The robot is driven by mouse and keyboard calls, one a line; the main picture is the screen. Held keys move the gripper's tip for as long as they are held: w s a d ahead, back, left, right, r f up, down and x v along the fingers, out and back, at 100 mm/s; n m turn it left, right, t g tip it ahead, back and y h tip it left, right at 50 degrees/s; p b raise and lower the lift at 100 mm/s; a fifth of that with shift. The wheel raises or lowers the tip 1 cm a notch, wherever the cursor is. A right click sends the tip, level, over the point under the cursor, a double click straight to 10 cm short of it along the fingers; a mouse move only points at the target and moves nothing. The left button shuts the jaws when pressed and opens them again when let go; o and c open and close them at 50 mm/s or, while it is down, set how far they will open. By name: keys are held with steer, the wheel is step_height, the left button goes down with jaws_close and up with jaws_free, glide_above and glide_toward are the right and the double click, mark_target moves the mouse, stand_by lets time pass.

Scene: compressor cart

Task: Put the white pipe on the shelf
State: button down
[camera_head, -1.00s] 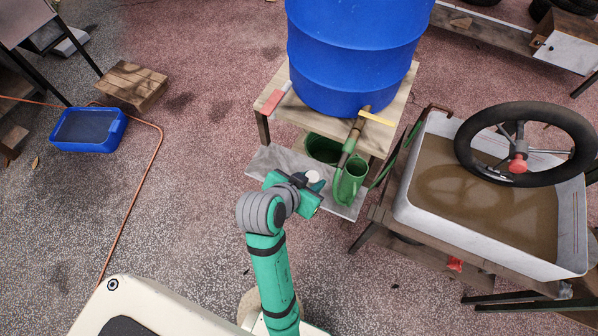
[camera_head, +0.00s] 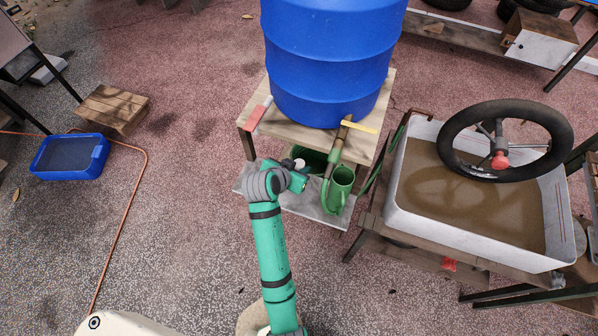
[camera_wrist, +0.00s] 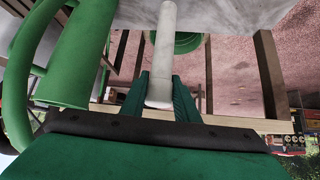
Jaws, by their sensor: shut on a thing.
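The white pipe (camera_wrist: 166,45) is held upright-looking between the fingers of my gripper (camera_wrist: 160,95) in the wrist view. In the head view only a small white end of it (camera_head: 298,164) shows beside my gripper (camera_head: 297,178); the rest is hidden. The grey shelf (camera_head: 300,204) is the low board of the wooden stand under the blue barrel. My gripper is over the shelf's left-middle part. Whether the pipe touches the shelf cannot be told.
A green watering can (camera_head: 340,188) stands on the shelf just right of my gripper, with a green pot (camera_head: 313,158) behind. The tabletop (camera_head: 262,115) and blue barrel (camera_head: 330,60) are above. A sand-filled white tub (camera_head: 470,205) with a steering wheel (camera_head: 507,140) is at right.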

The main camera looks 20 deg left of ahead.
steer(key=shift+w+f, duration=0.15)
steer(key=shift+f, duration=1.6)
steer(key=c, duration=1.4)
jaws_free()
steer(key=shift+o, duration=0.2)
